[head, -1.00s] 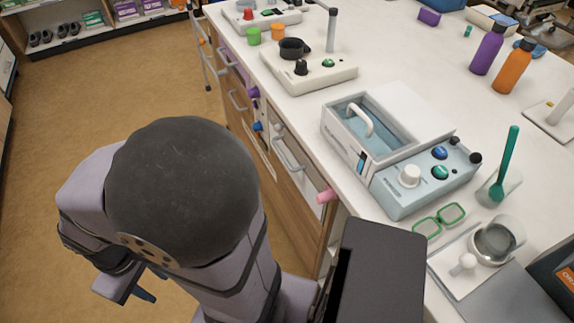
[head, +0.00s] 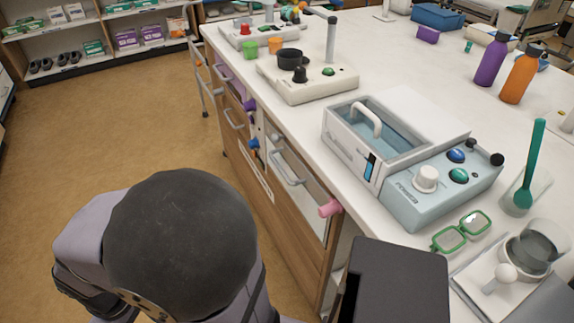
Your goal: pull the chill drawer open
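No readable label marks the chill drawer, so I cannot tell for sure which unit it is. A pale blue and white unit (head: 405,198) stands on the counter, with a boxy left part (head: 345,148) that has a white bar handle (head: 366,119) and a clear-looking top. Its right part carries a white knob and several coloured buttons. Drawers with pale bar handles are set in the counter front; the nearest drawer front (head: 305,190) looks shut. My arm fills the lower left, in front of the cabinet. My gripper is out of the picture.
On the white counter (head: 300,118) stand a cream device (head: 310,85) with a post, purple (head: 490,62) and orange (head: 519,75) bottles, green glasses (head: 461,231) and a cup with a green spoon (head: 524,190). A pink knob (head: 330,208) juts from the cabinet. The floor (head: 90,130) is clear at left.

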